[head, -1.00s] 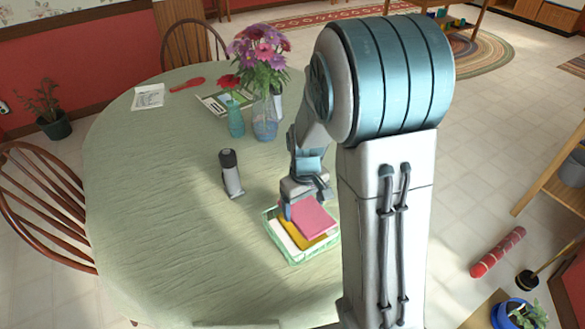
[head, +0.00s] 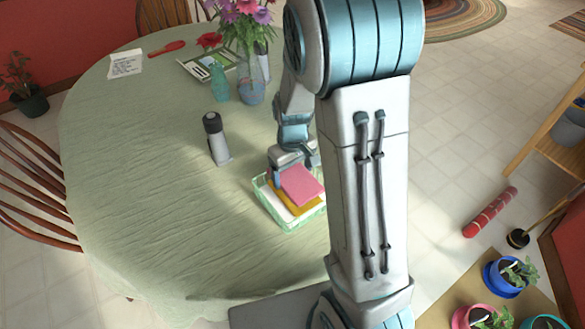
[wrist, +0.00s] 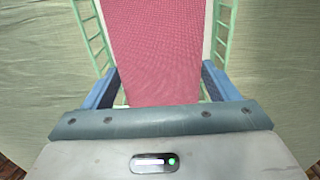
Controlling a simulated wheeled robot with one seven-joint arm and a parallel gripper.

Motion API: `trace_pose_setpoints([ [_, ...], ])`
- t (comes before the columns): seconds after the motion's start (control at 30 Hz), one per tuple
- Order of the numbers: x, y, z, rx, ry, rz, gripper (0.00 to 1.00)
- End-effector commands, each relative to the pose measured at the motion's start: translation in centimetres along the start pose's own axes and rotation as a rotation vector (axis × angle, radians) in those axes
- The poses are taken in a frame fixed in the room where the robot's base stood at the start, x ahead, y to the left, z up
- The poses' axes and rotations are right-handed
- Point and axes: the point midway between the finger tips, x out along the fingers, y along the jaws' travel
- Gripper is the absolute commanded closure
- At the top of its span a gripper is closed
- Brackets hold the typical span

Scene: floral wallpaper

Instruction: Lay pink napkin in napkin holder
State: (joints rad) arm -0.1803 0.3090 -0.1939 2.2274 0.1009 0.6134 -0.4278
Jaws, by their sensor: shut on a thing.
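The pink napkin (head: 303,184) lies over a yellow napkin (head: 296,205) and a white one, within the outline of the green wire napkin holder (head: 262,190) on the table. In the wrist view the pink napkin (wrist: 158,38) runs lengthwise between the holder's green wire sides (wrist: 90,32). My gripper (head: 280,177) is low at the holder's back-left end. Its blue fingers (wrist: 158,88) are on either side of the napkin's near end in the wrist view, shut on it. I cannot tell whether the pink napkin touches the stack below.
A grey pepper mill-like cylinder (head: 216,140) stands left of the holder on the table (head: 130,185). Vases (head: 251,92) with flowers, papers (head: 125,63) and a red utensil (head: 167,47) are farther back. The table's left and front areas are clear.

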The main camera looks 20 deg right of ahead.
Motion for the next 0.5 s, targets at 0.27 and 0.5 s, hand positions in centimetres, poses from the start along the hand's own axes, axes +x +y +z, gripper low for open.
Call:
trace_pose_setpoints([
  [0.27, 1.53, 0.0, 0.0, 0.001, 0.0, 0.0, 0.46],
  [0.5, 1.46, 0.0, 0.0, 0.0, 0.0, 0.0, 0.16],
])
